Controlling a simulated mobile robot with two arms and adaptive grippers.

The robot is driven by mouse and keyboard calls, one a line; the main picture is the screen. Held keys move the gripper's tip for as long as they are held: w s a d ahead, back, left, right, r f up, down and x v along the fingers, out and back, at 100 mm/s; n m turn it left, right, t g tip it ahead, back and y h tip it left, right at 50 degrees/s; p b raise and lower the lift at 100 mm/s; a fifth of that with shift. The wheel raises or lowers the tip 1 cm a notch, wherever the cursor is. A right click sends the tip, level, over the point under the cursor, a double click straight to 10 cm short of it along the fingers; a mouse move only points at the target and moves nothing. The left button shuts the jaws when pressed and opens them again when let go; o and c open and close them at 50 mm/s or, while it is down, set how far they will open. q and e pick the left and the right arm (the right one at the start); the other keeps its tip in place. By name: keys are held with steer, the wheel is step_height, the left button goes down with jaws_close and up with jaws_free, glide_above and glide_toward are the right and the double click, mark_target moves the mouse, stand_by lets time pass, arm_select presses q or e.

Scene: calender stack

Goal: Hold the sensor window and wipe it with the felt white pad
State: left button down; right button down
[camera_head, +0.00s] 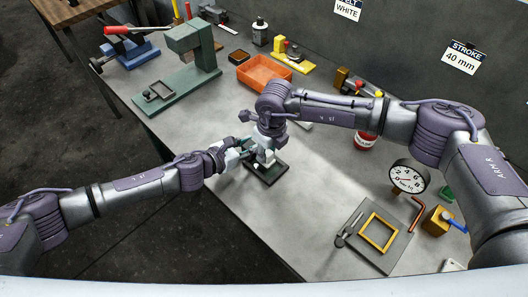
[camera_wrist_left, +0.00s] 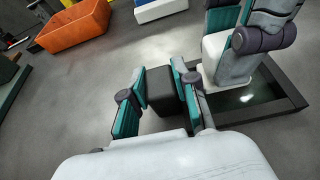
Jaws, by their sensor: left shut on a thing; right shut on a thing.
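The sensor window (camera_head: 271,174) is a dark, framed glossy plate lying flat on the bench; it also shows at the right of the left wrist view (camera_wrist_left: 285,97). My left gripper (camera_wrist_left: 160,100) is shut on a dark block at the window's left edge, which seems to be its grip. In the head view, my left gripper (camera_head: 246,150) reaches in from the left. My right gripper (camera_head: 265,152) is over the window, shut on the white felt pad (camera_wrist_left: 216,54). The pad is low over the glass; contact is hard to tell. My fingers partly hide both.
An orange bin (camera_head: 262,73) stands behind the grippers. A green press (camera_head: 186,60) is at the back left. A dial gauge (camera_head: 408,178) and a plate with a yellow frame (camera_head: 378,234) are at the right. Bare bench lies in front of the window.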

steer(key=shift+s+a+f, duration=0.2)
steer(key=shift+s+a, duration=0.3)
steer(key=shift+s, duration=0.1)
steer(key=shift+w+d, duration=0.5)
steer(key=shift+d, duration=0.1)
arm_select(q)
steer(key=shift+r, duration=0.1)
arm_select(e)
steer(key=shift+s+a+r, duration=0.15)
steer(key=shift+s+a, duration=0.35)
steer(key=shift+a, duration=0.05)
steer(key=shift+w+d+r, duration=0.15)
steer(key=shift+w+d, duration=0.4)
steer(key=shift+w, duration=0.05)
steer(key=shift+s+d, duration=0.35)
steer(key=shift+s+a+f, duration=0.3)
steer(key=shift+s+a, duration=0.25)
steer(key=shift+s, duration=0.05)
steer(key=shift+w+d, duration=0.55)
steer(key=shift+s+a+r, duration=0.15)
steer(key=shift+s+a, duration=0.4)
steer(key=shift+w+d+r, duration=0.1)
steer(key=shift+w+d, duration=0.4)
steer(key=shift+w, duration=0.1)
steer(key=shift+s+a, duration=0.5)
steer(key=shift+s, duration=0.05)
steer(key=shift+w+d+f, duration=0.2)
steer(key=shift+w+d, duration=0.35)
steer(key=shift+d, duration=0.05)
